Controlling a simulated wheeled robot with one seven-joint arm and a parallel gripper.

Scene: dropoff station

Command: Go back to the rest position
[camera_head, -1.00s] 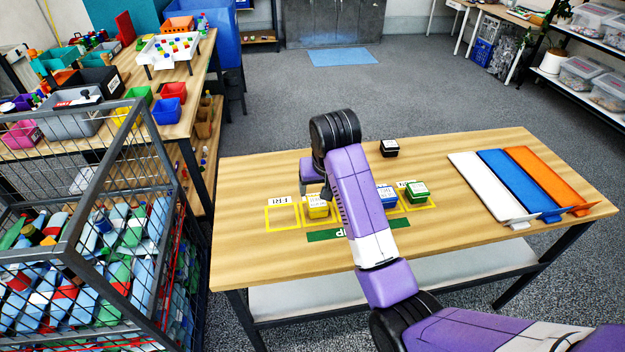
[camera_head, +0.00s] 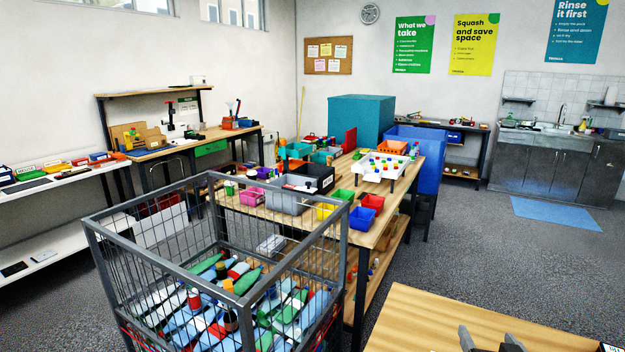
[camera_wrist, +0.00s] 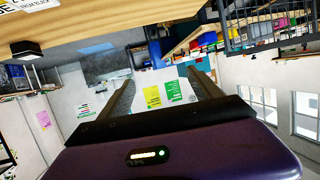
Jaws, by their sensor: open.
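My gripper (camera_head: 488,340) shows only by its dark fingertips at the bottom edge of the head view, over the near wooden table (camera_head: 440,303). In the wrist view my gripper (camera_wrist: 163,85) has its two dark fingers apart, with nothing between them but the distant wall and posters. The wrist view is upside down, with the table edge (camera_wrist: 75,28) and a black block (camera_wrist: 26,50) at its top left. Most of my arm is out of the head view.
A wire cage of bottles (camera_head: 215,262) stands at the front left. Behind it is a wooden sorting table (camera_head: 400,200) with coloured bins and a white tray. A blue bin (camera_head: 425,165) stands beyond. The grey floor (camera_head: 480,235) toward the sink is clear.

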